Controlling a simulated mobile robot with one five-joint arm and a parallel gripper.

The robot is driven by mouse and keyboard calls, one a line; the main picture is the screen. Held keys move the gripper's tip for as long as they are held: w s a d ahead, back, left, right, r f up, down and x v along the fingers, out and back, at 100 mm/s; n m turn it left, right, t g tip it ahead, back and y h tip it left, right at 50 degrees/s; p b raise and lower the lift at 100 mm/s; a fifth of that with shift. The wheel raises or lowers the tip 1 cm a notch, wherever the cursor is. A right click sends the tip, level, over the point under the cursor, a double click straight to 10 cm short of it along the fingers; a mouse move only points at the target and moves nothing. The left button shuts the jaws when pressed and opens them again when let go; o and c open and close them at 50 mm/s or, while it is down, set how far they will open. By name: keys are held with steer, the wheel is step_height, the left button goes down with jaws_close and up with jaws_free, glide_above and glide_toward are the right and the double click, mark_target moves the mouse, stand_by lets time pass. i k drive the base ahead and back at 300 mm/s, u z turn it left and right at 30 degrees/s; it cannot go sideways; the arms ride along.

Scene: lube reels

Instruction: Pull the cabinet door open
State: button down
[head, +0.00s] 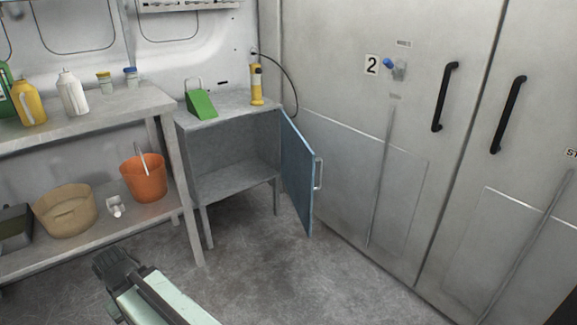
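The grey cabinet (234,179) stands in the corner, on legs, between the workbench and the tall doors. Its blue door (298,172) is swung wide open to the right, hinged on the cabinet's right side. A pale handle (318,174) is on the door's outer face near its free edge. The cabinet's inside is in view and looks empty. My gripper (108,263) is at the lower left, well apart from the door and its handle. Its fingers are dark and small in the picture, and I cannot tell whether they are open or shut.
A workbench (150,100) with bottles stands at the left. Its lower shelf bears an orange bucket (144,182) and a tan basin (66,210). A green wedge (201,104) and a yellow torch-like object (256,86) stand on the cabinet. The floor (262,265) before the cabinet is clear.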

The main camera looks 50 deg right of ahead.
mark_target(298, 160)
steer(key=i, duration=0.85)
steer(key=z, duration=0.05)
